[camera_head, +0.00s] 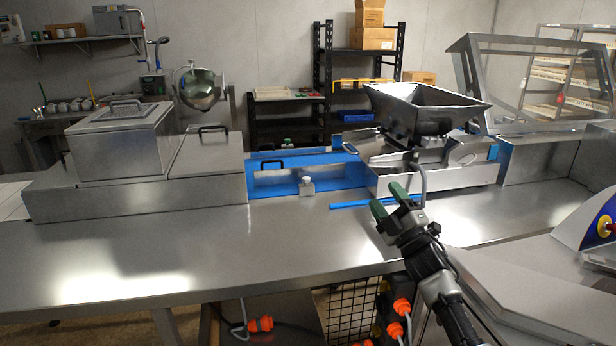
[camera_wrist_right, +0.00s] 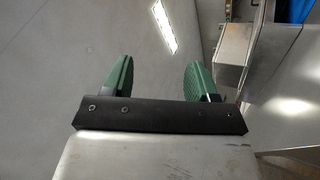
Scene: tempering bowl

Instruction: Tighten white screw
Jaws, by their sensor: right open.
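The white screw (camera_head: 306,187) is a small white knob at the front edge of the blue conveyor, in the middle of the head view. My right gripper (camera_head: 388,200) has green fingers and is open and empty above the steel table. It is to the right of the white screw in the picture and apart from it. In the right wrist view, the two green fingers (camera_wrist_right: 160,66) stand apart with nothing between them. The white screw cannot be made out in that view. My left gripper is not in view.
The steel table (camera_head: 190,252) is bare in front. A steel box unit (camera_head: 122,150) stands at left. The blue conveyor (camera_head: 300,180) leads to a hopper machine (camera_head: 424,115) at right. A blue strip (camera_head: 350,205) lies close to my right gripper. Orange plugs (camera_head: 262,324) hang below.

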